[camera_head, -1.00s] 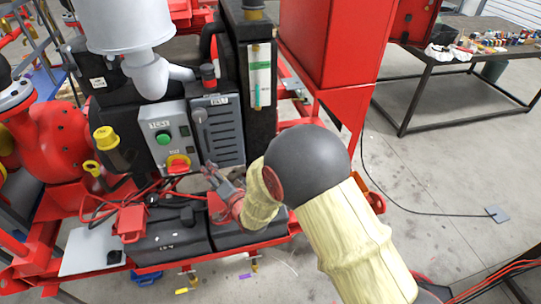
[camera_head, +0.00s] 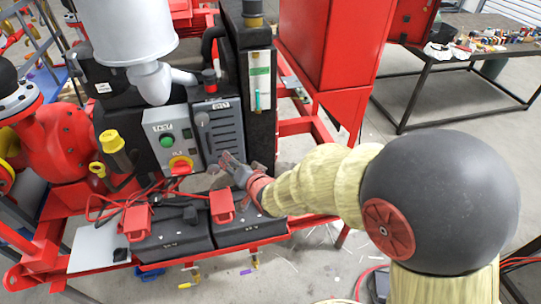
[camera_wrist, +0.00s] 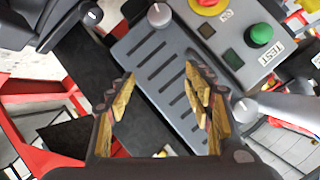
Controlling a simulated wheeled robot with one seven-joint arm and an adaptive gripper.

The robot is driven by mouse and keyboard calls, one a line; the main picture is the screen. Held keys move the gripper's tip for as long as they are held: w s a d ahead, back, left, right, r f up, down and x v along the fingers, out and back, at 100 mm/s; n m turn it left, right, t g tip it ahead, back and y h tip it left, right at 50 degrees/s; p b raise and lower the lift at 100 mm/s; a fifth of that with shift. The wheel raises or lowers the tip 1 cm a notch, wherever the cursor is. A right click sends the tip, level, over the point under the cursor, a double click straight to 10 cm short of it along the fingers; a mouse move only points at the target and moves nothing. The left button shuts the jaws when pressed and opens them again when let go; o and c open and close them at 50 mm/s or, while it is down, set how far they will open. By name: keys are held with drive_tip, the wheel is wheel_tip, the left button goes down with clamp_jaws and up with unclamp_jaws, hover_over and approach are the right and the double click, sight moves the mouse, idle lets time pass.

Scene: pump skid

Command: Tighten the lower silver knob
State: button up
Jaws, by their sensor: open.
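The lower silver knob (camera_wrist: 158,14) is a small round knob near the top of the wrist view, at one end of a grey slotted panel (camera_wrist: 165,75). A second silver knob (camera_wrist: 245,109) sits at the panel's other end. The panel also shows in the head view (camera_head: 222,132), where the lower knob is hard to make out beside my gripper (camera_head: 227,160). In the wrist view my gripper (camera_wrist: 160,74) is open and empty over the panel's slots. The lower knob lies beyond its fingertips, not between them.
A control box (camera_head: 172,140) with a green button (camera_head: 166,141) and a red-and-yellow switch (camera_head: 181,165) stands left of the panel. Two black batteries (camera_head: 170,240) with red terminal covers and cables sit below. A red cabinet (camera_head: 325,45) rises at right.

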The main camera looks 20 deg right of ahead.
drive_tip(key=s+d+r+n+g+h+p, duration=0.1)
drive_tip(key=s+d+r+g, duration=0.1)
drive_tip(key=s+d+r, duration=0.2)
drive_tip(key=s+d+r+n+g+h+p, duration=0.1)
drive_tip(key=s+d+r+n+p, duration=0.1)
drive_tip(key=s+r, duration=0.6)
drive_tip(key=shift+d+g, duration=0.4)
drive_tip(key=shift+d, duration=0.5)
drive_tip(key=shift+a, duration=0.1)
